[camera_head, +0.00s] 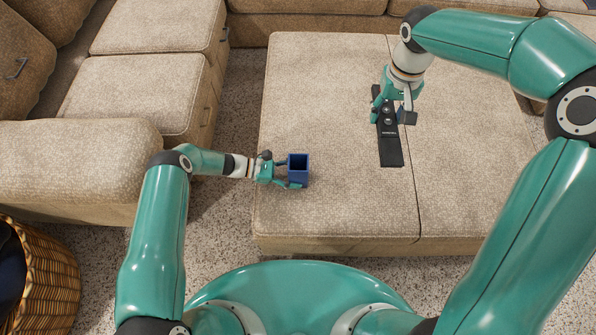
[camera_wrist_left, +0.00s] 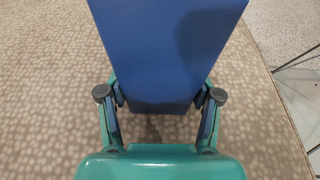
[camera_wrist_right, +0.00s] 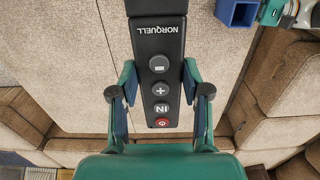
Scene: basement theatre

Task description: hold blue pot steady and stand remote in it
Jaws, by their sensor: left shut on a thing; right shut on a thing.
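The blue pot (camera_head: 299,166) stands upright on the beige ottoman, a square box with an open top. My left gripper (camera_head: 287,171) is shut on it from the left; in the left wrist view the blue wall (camera_wrist_left: 165,55) sits between both fingers. The black remote (camera_head: 391,145) is to the right and farther back, its long body pointing towards me. My right gripper (camera_head: 391,105) is shut on its far, buttoned end. The right wrist view shows the remote (camera_wrist_right: 157,60) between the fingers, with grey buttons and a red one. I cannot tell whether the remote touches the ottoman.
The wide ottoman (camera_head: 335,215) has free room between pot and remote and in front of them. A sofa (camera_head: 150,100) stands to the left and another runs along the back. A wicker basket (camera_head: 48,285) is at the lower left.

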